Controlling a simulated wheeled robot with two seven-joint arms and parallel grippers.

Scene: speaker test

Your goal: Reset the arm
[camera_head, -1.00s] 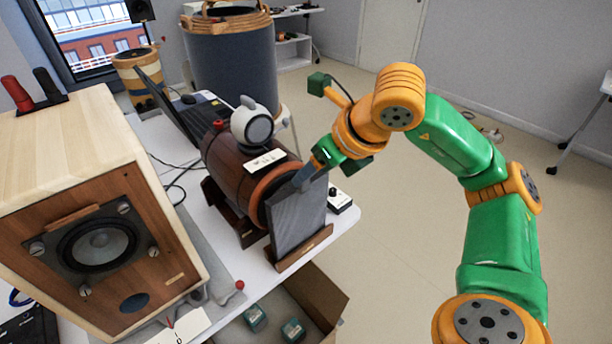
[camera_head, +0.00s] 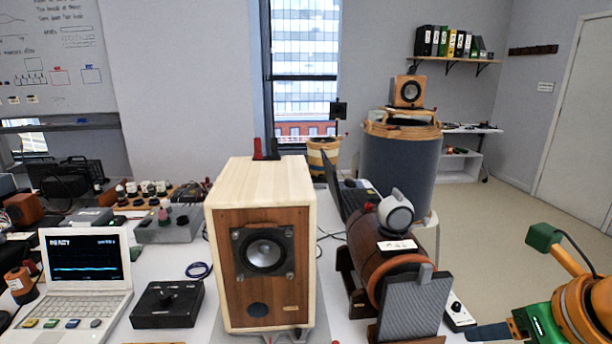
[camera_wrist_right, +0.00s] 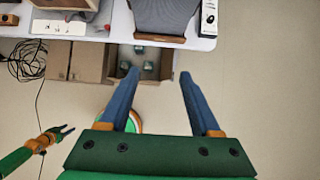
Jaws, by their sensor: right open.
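My right gripper (camera_wrist_right: 158,78) shows in the right wrist view with its two blue fingers spread apart and nothing between them. In the head view my right arm, green and orange, is at the lower right edge. One blue finger (camera_head: 489,332) points left there, near the table's front right corner. In the right wrist view a small green and orange arm at the lower left looks like my left one. No left arm shows in the head view.
A wooden speaker box (camera_head: 262,262) stands mid-table. Right of it are a brown barrel (camera_head: 372,240) and a dark grey panel (camera_head: 413,305). A small white box (camera_head: 457,314) lies nearby. Cardboard boxes (camera_wrist_right: 92,62) are below the table edge. Floor at right is clear.

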